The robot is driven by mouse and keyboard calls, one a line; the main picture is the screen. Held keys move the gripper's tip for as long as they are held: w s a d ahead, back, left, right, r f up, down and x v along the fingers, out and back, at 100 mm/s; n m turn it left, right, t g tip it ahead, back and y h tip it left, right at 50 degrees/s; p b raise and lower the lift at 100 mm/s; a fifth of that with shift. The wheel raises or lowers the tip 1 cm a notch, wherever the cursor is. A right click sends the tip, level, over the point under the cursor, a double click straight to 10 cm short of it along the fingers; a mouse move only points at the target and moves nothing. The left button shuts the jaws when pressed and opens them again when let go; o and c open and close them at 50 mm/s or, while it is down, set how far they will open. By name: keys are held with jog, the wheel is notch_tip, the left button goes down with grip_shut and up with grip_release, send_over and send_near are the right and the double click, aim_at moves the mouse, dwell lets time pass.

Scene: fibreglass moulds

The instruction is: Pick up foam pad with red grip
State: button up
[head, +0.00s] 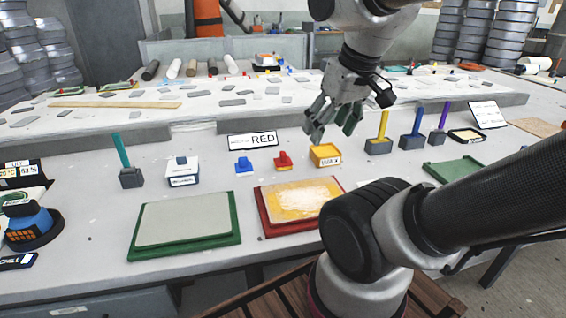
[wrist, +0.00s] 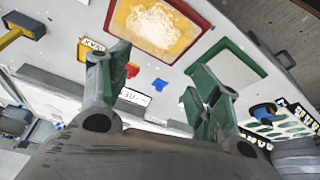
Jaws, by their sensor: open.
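The foam pad with red grip (head: 284,162) rests on the grey bench in the head view, between a blue-gripped pad (head: 243,165) and a yellow wax box (head: 326,158). In the wrist view, its red grip (wrist: 132,70) shows just right of the left finger, partly hidden. My gripper (head: 333,120) is open and empty, above the bench, up and to the right of the red grip in the head view. Its two green-grey fingers are spread wide in the wrist view (wrist: 160,88).
A "RED" sign (head: 252,140) stands behind the pads. In front lie a red-framed mould (head: 266,218) with yellow and white filling and a green-framed mould (head: 232,240). A white tub (head: 182,178) is left; brushes in blocks (head: 378,145) stand right.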

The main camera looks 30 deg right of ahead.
notch_tip(320, 180, down, 2)
jog(key=g, duration=0.1)
jog(key=m+g, duration=0.3)
jog(key=m, duration=1.5)
send_over(283, 152)
jog(key=f, duration=1.5)
jog(key=shift+s+d+f, duration=0.1)
jog(key=shift+s+d, duration=0.1)
jog(key=shift+d, duration=0.05)
jog(key=m, duration=0.2)
jog(key=shift+w+m, duration=0.2)
jog(key=shift+m, duration=0.1)
jog(key=shift+f+m, duration=0.1)
jog(key=shift+m, duration=0.2)
jog(key=f, duration=0.7)
jog(key=shift+s+a+f, duration=0.15)
jog(key=shift+a+f, duration=0.1)
jog(key=shift+a, duration=0.05)
